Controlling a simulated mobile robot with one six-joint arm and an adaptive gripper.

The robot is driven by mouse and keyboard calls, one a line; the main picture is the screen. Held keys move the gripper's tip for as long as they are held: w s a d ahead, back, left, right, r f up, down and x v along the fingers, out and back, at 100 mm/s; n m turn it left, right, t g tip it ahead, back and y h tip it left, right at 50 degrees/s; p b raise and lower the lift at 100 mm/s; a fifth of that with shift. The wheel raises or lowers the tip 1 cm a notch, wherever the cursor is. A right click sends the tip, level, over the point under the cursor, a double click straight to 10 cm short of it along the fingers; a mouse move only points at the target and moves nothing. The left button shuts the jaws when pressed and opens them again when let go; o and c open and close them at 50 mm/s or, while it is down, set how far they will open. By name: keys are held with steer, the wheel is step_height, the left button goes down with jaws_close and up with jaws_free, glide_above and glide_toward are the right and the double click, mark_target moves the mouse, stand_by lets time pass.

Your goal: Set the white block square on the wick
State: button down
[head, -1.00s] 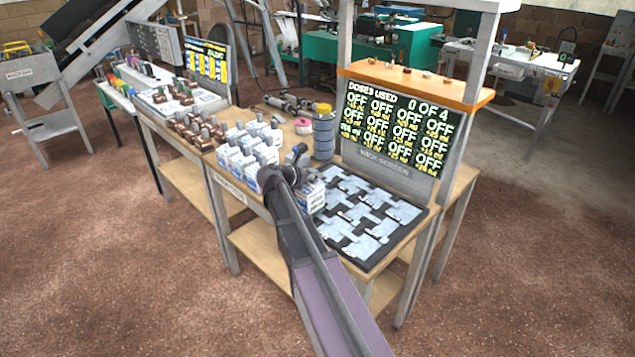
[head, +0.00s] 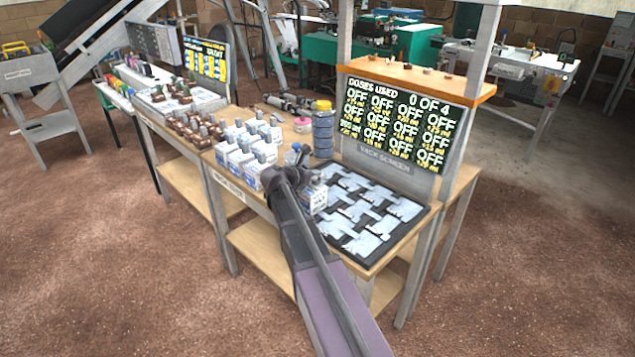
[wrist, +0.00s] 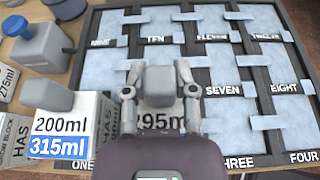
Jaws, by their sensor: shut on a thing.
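My gripper (wrist: 159,76) is shut on the grey knob of a white block (wrist: 158,119), whose printed number is partly hidden by my wrist. In the head view my gripper (head: 300,172) and the held block (head: 317,198) are at the left side of the wick, a dark-framed board of pale blue-grey pads (head: 358,244). In the wrist view the block covers part of the pads left of SEVEN (wrist: 226,70). I cannot tell whether it touches them. Labels ONE, THREE, FOUR, EIGHT and NINE to TWELVE show; others are hidden.
A white block marked 200ml and 315ml (wrist: 62,120) stands close left of the held block. Several more white blocks (head: 240,150) stand left on the table. A blue-knobbed grey piece (wrist: 38,42), a jar (head: 323,135) and the upright dose screen (head: 398,122) are behind.

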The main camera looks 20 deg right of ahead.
steer(key=shift+f, duration=0.45)
steer(key=shift+c, duration=2.1)
jaws_free()
steer(key=shift+r, duration=0.1)
steer(key=shift+r, duration=0.15)
steer(key=shift+s+a+r, duration=0.2)
steer(key=shift+a+r, duration=0.05)
steer(key=shift+a, duration=0.35)
steer(key=p+v, duration=0.4)
steer(key=v, duration=0.6)
steer(key=shift+a, duration=0.35)
steer(key=shift+s+r, duration=0.1)
steer(key=shift+s, duration=0.05)
